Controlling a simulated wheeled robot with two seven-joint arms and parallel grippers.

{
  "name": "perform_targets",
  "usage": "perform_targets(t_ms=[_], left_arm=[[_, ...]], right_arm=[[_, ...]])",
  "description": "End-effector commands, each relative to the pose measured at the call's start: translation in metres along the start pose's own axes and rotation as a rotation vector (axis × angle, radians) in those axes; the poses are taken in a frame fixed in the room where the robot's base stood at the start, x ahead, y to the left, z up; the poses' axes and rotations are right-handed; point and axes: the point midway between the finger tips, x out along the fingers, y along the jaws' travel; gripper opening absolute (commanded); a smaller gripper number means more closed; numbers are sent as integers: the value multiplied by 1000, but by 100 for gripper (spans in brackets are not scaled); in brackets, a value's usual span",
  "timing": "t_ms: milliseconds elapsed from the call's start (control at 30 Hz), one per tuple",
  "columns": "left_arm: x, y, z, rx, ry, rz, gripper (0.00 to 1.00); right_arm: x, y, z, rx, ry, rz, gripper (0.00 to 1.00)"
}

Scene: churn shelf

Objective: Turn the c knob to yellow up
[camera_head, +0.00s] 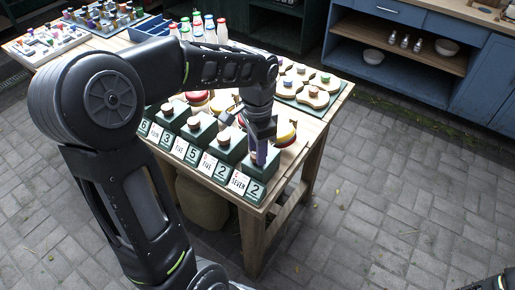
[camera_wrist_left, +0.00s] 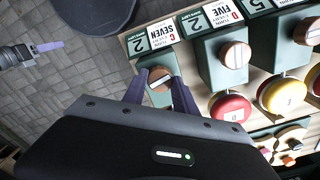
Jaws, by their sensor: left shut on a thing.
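The c knob (camera_wrist_left: 160,80) is a round wooden-brown knob with a pale bar on a green box, whose card (camera_wrist_left: 159,34) reads C SEVEN and 2. In the head view this box's card (camera_head: 239,183) is at the near right corner of the table; my gripper mostly hides the knob. My left gripper (camera_head: 261,152) points down there. In the left wrist view its purple fingers (camera_wrist_left: 158,88) stand on both sides of the knob, shut on it. My right gripper (camera_wrist_left: 42,49) shows small at the left of the wrist view; its jaw gap is unclear.
A row of similar green knob boxes (camera_head: 202,128) runs left along the table edge. Red and yellow round buttons (camera_wrist_left: 230,106) stand behind them. A board with wooden pieces (camera_head: 308,90) and several bottles (camera_head: 209,28) are farther back. The paved floor right of the table is clear.

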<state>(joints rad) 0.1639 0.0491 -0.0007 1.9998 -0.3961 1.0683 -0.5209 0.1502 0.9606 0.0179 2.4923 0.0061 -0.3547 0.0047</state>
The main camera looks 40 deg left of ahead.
Motion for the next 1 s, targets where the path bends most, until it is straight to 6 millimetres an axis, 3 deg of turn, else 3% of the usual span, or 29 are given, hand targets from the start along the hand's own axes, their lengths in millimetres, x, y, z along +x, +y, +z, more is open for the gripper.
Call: perform_targets(t_ms=[400,900,933,1000], left_arm=[[-1,-1,-1,214,2,-3,0],[-1,-1,-1,236,2,-3,0],[-1,-1,-1,236,2,-3,36],[-1,-1,0,236,2,-3,42]], right_arm=[[-1,0,0,0,-1,0,36],[-1,0,0,0,-1,0,36],[-1,0,0,0,-1,0,36],[-1,0,0,0,-1,0,36]])
